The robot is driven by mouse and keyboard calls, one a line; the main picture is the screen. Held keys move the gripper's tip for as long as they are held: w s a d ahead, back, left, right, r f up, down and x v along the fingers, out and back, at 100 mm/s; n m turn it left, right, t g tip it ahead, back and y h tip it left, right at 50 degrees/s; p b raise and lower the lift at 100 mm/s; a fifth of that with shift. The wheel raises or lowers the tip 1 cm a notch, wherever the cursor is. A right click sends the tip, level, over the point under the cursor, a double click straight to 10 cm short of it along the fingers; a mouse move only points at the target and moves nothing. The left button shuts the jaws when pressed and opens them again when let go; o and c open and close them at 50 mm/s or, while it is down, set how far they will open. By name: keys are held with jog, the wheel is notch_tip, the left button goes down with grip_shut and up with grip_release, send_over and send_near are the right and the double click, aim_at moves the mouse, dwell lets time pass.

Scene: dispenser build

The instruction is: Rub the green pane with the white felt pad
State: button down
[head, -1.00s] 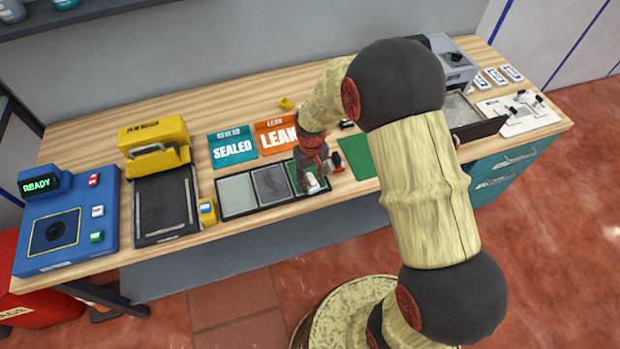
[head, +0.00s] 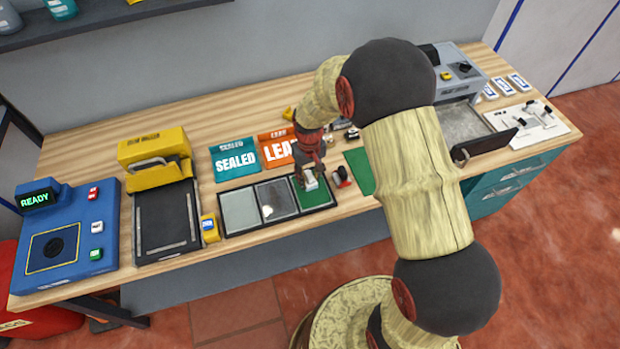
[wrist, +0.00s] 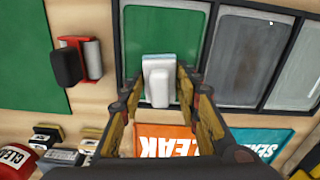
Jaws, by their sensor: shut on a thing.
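The green pane (head: 318,199) is the right-hand one of three panes in a black frame (head: 280,224). In the wrist view, the green pane (wrist: 165,30) spreads beyond the pad and looks even green where it shows. My gripper (wrist: 156,84) is shut on the white felt pad (wrist: 158,66), which has a light block as its grip. In the head view, my gripper (head: 311,172) holds the pad (head: 311,181) over the back part of the green pane. Whether the pad touches the pane is not clear.
Left of the green pane are two grey panes (head: 240,210). A red and black tool (head: 342,177) stands close right of the frame, beside a green mat (head: 359,168). SEALED (head: 236,159) and LEAK (head: 275,150) trays lie behind. A yellow device (head: 209,228) stands left.

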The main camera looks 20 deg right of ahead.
jog(key=shift+w, duration=0.35)
jog(key=shift+w+r, duration=0.2)
jog(key=shift+w, duration=0.15)
jog(key=r+p, duration=0.2)
jog(key=r, duration=0.1)
jog(key=shift+s+r, duration=0.2)
jog(key=shift+w+r+p, duration=0.2)
jog(key=shift+r+p, duration=0.4)
jog(key=shift+r, duration=0.05)
jog(key=shift+s+r+p, duration=0.15)
jog(key=shift+r+p, duration=0.8)
jog(key=shift+r, duration=0.6)
